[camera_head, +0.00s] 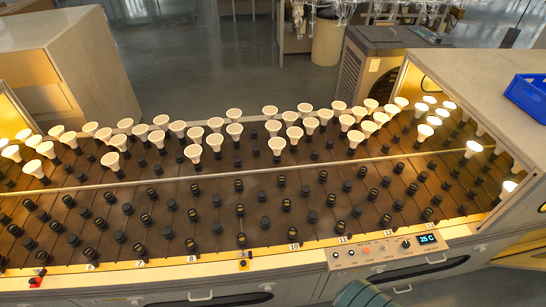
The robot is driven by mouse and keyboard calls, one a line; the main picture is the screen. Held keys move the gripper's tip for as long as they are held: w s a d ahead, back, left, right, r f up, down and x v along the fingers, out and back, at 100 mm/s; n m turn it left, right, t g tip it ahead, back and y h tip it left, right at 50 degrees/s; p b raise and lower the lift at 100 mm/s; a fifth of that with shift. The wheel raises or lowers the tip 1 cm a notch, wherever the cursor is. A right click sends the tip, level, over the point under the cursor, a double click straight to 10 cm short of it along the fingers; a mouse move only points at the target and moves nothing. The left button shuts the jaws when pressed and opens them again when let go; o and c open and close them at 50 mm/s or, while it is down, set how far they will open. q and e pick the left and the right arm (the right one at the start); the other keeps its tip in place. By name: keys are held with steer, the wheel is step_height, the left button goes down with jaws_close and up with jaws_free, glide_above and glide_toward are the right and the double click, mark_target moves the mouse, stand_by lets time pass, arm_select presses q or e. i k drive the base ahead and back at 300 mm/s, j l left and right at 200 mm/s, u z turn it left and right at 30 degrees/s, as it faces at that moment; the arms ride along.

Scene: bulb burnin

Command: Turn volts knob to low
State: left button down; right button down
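A light control panel (370,254) is on the front edge of the burn-in table, right of the middle. It carries a small black knob (405,244) beside a lit blue display (428,239). Several smaller controls sit on its left part. The labels are too small to read, so I cannot tell which control is the volts knob or where it points. Neither of my grippers can be made out in the head view.
Several white bulbs (235,131) stand in the back rows of the dark socket board (300,172); the front rows hold black sockets. A blue crate (528,96) rests on the right cabinet.

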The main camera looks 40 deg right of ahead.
mark_target(405, 244)
steer(key=z, duration=2.75)
